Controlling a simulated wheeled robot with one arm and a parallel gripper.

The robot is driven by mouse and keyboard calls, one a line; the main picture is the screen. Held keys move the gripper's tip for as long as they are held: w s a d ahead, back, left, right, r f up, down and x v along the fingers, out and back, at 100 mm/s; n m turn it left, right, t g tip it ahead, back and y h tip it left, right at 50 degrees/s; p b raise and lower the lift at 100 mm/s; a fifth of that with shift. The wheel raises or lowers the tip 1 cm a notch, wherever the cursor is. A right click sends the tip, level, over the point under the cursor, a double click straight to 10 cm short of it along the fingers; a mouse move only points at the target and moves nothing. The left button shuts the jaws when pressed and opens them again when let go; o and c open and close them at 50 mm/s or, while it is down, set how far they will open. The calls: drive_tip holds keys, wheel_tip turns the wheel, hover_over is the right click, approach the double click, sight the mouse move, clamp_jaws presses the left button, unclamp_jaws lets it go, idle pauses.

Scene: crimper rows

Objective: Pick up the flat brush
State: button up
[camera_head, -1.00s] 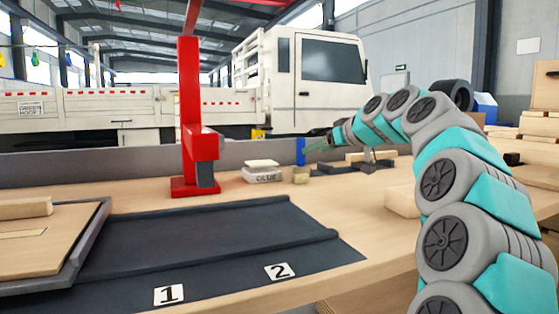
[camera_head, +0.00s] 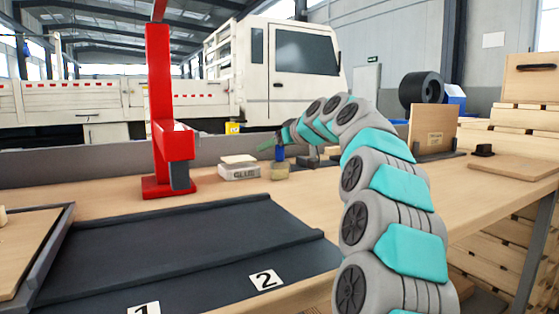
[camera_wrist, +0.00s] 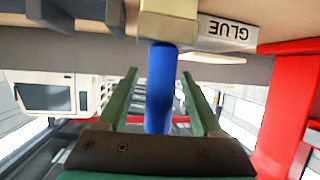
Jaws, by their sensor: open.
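The flat brush shows as an upright blue handle (camera_head: 280,153) at the bench's back edge. Below it is a beige block-like part (camera_head: 281,170); I cannot tell whether this is its head or a stand. My gripper (camera_head: 269,146) is at the handle's height, small and partly hidden by my arm. In the wrist view, which is upside down, the blue handle (camera_wrist: 160,88) appears between my two green open fingers (camera_wrist: 158,76), with gaps on both sides. Whether it is fully between them in depth is hard to tell.
A GLUE box (camera_head: 239,172) sits just left of the brush. A red post-like tool (camera_head: 160,110) stands further left. Dark grey items (camera_head: 312,157) lie right of the brush. A dark mat (camera_head: 190,250) covers the front.

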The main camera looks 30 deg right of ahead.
drive_tip(key=shift+w, duration=0.1)
drive_tip(key=shift+c, duration=0.3)
clamp_jaws()
